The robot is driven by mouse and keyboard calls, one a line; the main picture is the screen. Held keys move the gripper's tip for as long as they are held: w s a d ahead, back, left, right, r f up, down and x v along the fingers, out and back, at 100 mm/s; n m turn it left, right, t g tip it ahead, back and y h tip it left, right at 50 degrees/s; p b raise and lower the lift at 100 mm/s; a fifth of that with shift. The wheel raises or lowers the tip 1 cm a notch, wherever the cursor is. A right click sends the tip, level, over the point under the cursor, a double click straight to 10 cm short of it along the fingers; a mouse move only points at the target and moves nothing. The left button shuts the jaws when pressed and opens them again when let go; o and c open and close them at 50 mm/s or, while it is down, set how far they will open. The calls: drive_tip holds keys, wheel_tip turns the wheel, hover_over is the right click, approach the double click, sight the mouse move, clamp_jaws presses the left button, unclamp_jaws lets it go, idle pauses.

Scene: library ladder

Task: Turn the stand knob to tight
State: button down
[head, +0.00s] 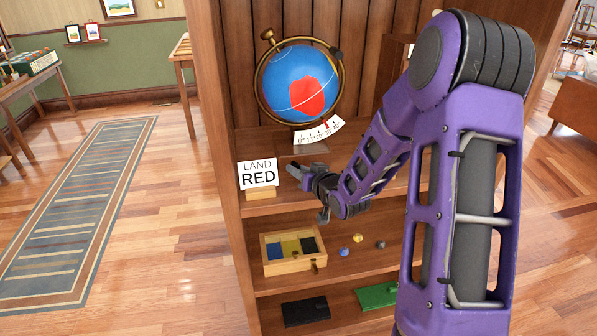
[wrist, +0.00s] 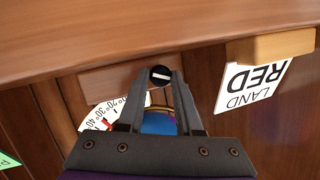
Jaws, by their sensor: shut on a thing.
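The stand knob (wrist: 160,73) is a small black disc with a white line across its face. The line lies nearly level in the wrist view. My gripper (wrist: 160,80) has one finger on each side of the knob and is shut on it. In the head view my gripper (head: 297,172) reaches the front of the globe's stand and hides the knob. The globe (head: 292,75) is blue with a red patch in a brass ring. A white degree scale (head: 318,132) with a red mark sits below it. No tight or loose marking is readable.
A "LAND RED" card (head: 258,174) stands left of my gripper on the same shelf. The shelf below holds a wooden tray (head: 268,269) with coloured compartments, plus a blue ball (head: 345,252), a yellow ball (head: 358,238) and a grey one. The shelf's left side panel stands close by.

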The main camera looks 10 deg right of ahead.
drive_tip(key=shift+d+m+t+y, duration=0.1)
drive_tip(key=shift+m+t+y, duration=0.2)
drive_tip(key=shift+m+y, duration=0.8)
drive_tip(key=shift+m+h, duration=0.3)
drive_tip(key=shift+m, duration=0.1)
drive_tip(key=c, duration=0.6)
unclamp_jaws()
drive_tip(key=shift+f, duration=0.1)
